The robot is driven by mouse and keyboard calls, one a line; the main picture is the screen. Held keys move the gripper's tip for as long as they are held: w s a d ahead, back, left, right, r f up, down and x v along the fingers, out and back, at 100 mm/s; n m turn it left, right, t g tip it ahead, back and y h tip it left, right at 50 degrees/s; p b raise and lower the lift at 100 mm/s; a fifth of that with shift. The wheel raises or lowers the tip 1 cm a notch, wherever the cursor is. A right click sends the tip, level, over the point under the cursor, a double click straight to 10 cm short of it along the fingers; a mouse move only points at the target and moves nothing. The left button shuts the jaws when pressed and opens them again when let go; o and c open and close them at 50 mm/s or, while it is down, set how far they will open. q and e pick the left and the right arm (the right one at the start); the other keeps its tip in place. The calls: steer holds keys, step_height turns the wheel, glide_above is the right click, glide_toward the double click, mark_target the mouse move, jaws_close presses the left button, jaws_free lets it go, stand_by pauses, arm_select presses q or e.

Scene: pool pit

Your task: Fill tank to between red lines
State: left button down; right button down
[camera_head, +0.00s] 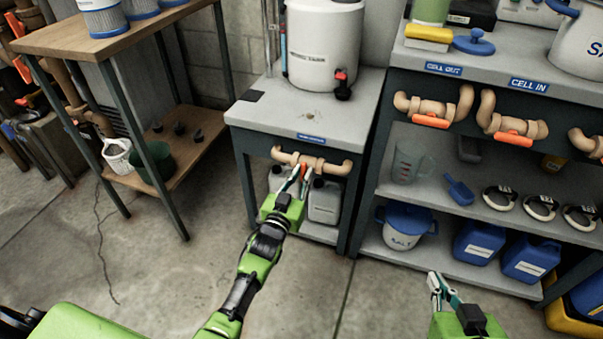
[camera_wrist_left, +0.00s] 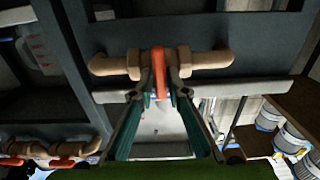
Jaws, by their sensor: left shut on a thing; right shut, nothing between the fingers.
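A white tank (camera_head: 323,48) stands on a grey bench, with a dark tap with a red part (camera_head: 342,84) low on its front. A clear upright tube (camera_head: 271,38) stands at its left; I cannot make out red lines or a water level. Below the bench top runs a tan pipe (camera_head: 335,168) with an orange valve handle (camera_head: 303,170). My left gripper (camera_head: 301,176) is shut on this handle. In the left wrist view, the handle (camera_wrist_left: 159,70) points toward me between the fingertips (camera_wrist_left: 160,90). My right gripper (camera_head: 437,280) is shut and empty above the floor.
A shelf unit (camera_head: 480,35) at the right carries more orange-handled pipes labelled CELL OUT and CELL IN. A salt bucket (camera_head: 405,228) and blue canisters (camera_head: 478,243) stand low there. A wooden table (camera_head: 60,38) is at the left. The floor (camera_head: 190,240) between is clear.

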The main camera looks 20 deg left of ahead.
stand_by(0.3)
arm_select(q)
steer(key=c, duration=2.1)
jaws_free()
steer(key=shift+s, duration=0.1)
steer(key=s, duration=1.2)
steer(key=shift+a, duration=0.2)
